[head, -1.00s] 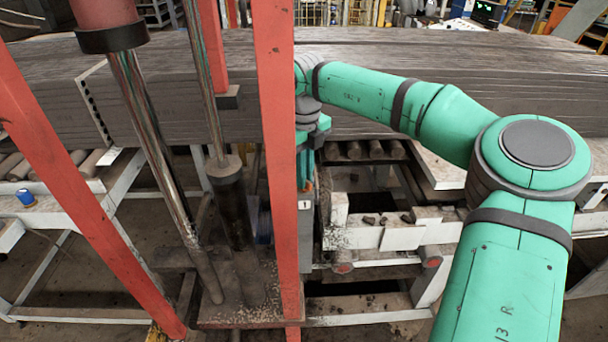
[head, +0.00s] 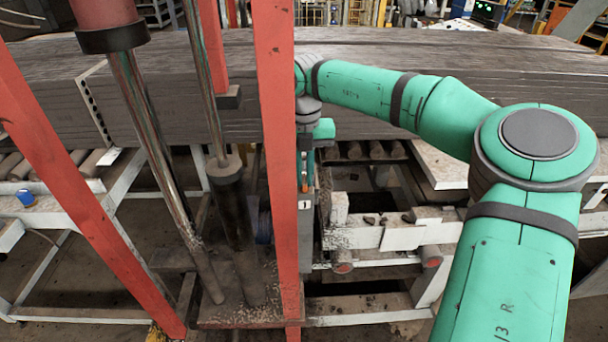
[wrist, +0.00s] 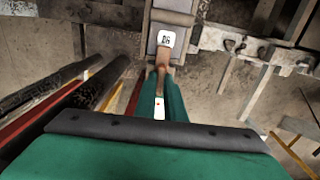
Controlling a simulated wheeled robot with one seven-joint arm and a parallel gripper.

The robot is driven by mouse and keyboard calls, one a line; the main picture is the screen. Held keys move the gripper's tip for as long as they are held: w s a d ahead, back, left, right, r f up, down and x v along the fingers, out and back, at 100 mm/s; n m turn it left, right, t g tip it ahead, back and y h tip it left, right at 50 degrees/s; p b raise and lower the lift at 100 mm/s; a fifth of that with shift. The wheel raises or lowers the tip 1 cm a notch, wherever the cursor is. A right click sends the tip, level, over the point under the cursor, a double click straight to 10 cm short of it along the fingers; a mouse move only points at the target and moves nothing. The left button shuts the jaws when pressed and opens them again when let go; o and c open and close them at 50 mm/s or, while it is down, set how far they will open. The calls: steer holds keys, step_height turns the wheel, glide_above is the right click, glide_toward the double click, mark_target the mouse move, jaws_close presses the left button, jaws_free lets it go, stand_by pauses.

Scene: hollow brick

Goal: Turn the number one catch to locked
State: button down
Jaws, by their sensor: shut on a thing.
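The number one catch shows in the head view as a narrow grey post (head: 305,232) with a white plate marked "1" (head: 305,204), just right of the red upright. In the wrist view its grey body (wrist: 170,18) carries a white label with dark marks. A brown lever (wrist: 163,57) extends from the body toward my gripper. My gripper (wrist: 164,76) has its teal fingers closed around the lever's near end. The red upright hides part of the catch in the head view, and the lever's exact setting is hard to tell.
A red upright (head: 275,150) stands close on the left of the catch, with steel rods (head: 150,150) beyond it. A stack of long grey boards (head: 430,85) lies behind. A white frame (head: 390,238) with rubble is close on the right.

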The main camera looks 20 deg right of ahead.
mark_target(304, 179)
stand_by(0.4)
steer(key=c, duration=1.8)
jaws_free()
steer(key=shift+c, duration=0.2)
steer(key=shift+r, duration=0.15)
step_height(304, 179, up, 11)
steer(key=shift+f, duration=0.2)
